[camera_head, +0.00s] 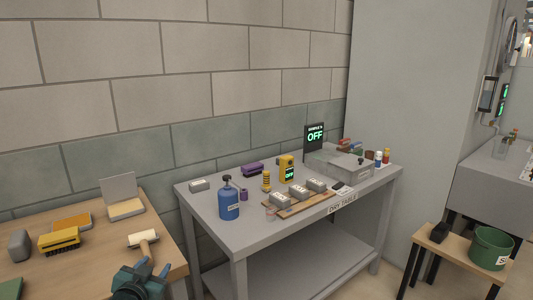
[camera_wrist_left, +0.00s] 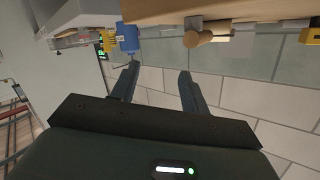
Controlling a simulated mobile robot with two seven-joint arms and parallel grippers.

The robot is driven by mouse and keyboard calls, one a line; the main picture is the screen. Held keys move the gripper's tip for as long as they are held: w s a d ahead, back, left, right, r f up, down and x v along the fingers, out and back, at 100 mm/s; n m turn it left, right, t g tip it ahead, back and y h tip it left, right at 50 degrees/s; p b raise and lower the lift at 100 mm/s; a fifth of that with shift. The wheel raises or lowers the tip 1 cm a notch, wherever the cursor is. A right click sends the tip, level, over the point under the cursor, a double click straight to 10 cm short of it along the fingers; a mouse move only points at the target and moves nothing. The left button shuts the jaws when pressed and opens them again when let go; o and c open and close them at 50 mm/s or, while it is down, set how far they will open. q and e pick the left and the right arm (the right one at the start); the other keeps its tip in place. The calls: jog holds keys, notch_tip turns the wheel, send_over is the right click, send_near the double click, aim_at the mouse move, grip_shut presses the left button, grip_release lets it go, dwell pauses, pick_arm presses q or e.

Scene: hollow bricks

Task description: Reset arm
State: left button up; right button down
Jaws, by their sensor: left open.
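My left gripper (camera_head: 155,266) is at the bottom of the head view, by the front right corner of the wooden table. Its two teal fingers are apart with nothing between them. My right gripper is not in view.
The wooden table (camera_head: 90,265) holds a roller (camera_head: 143,240) and a yellow brush (camera_head: 59,240). The grey dry table (camera_head: 265,230) holds a blue bottle (camera_head: 228,204), a yellow meter (camera_head: 287,168) and small grey blocks. A green bucket (camera_head: 491,248) stands right.

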pick_arm(q)
jog(key=s+d+f+g+h, duration=0.1)
jog(key=s+d+f, duration=0.3)
jog(key=s, duration=0.6)
jog(key=s+d+f+g+h, duration=0.1)
jog(key=s+d+f, duration=0.4)
jog(key=s, duration=0.6)
jog(key=s+d+f+g+h, duration=0.1)
jog(key=s+d+f, duration=0.3)
jog(key=s, duration=0.6)
jog(key=shift+s+d+f+n+g, duration=0.2)
jog(key=shift+d+f+n+g, duration=0.15)
jog(key=shift+d+g, duration=0.45)
